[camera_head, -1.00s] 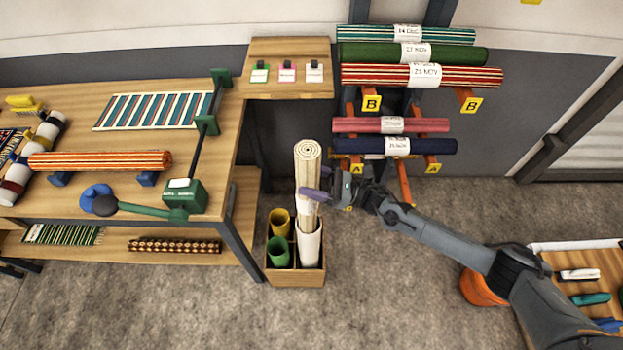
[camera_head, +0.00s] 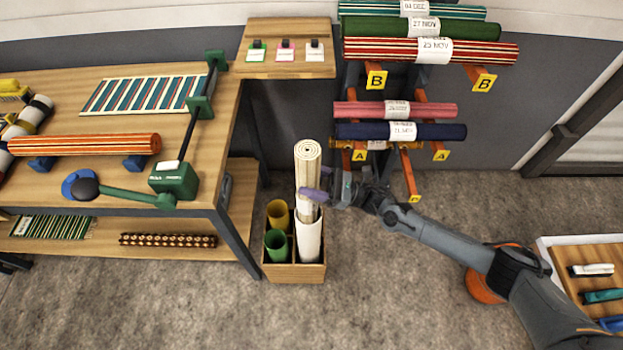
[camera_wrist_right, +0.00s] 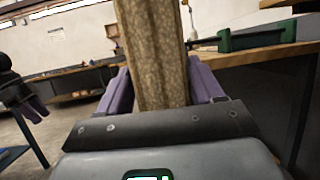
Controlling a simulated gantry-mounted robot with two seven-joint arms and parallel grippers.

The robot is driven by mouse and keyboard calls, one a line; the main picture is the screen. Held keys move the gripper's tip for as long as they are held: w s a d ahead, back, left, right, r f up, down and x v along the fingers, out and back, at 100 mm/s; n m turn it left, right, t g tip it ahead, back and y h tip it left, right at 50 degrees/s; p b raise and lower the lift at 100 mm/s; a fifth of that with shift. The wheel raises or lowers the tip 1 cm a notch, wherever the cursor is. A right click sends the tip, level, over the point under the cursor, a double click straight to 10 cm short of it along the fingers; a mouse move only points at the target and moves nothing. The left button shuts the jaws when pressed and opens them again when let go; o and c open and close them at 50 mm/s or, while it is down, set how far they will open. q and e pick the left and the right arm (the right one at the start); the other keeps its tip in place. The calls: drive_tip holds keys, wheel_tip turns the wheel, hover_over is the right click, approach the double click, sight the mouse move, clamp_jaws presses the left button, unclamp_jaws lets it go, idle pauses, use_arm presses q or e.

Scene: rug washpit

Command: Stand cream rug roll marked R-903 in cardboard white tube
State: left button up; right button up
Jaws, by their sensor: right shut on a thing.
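The cream rug roll (camera_head: 307,168) stands upright in the head view, its spiral end facing up. Its lower end is inside the mouth of the white cardboard tube (camera_head: 309,241); how deep it reaches is hidden. No R-903 mark is readable. My right gripper (camera_head: 316,195) is shut around the roll just above the tube's rim. In the right wrist view the roll (camera_wrist_right: 156,55) stands between the purple fingers. My left gripper (camera_wrist_right: 35,108) shows small at the left of that view, apart from the roll; its jaw opening is unclear.
The tube stands in a divided wooden box (camera_head: 295,273) on the floor, beside a yellow tube (camera_head: 278,212) and a green tube (camera_head: 277,244). A workbench (camera_head: 120,195) is to the left. A rack with several rolls (camera_head: 400,131) stands behind right.

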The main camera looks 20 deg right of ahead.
drive_tip(key=shift+f+b, duration=1.2)
drive_tip(key=shift+f, duration=0.2)
wheel_tip(320, 180, down, 10)
drive_tip(key=b, duration=0.9)
drive_tip(key=shift+r, duration=0.25)
drive_tip(key=shift+f, duration=0.35)
drive_tip(key=shift+b, duration=0.3)
drive_tip(key=o, duration=1.5)
drive_tip(key=shift+o, duration=0.2)
drive_tip(key=shift+f, duration=0.1)
drive_tip(key=shift+f, duration=0.1)
drive_tip(key=shift+s+d, duration=0.1)
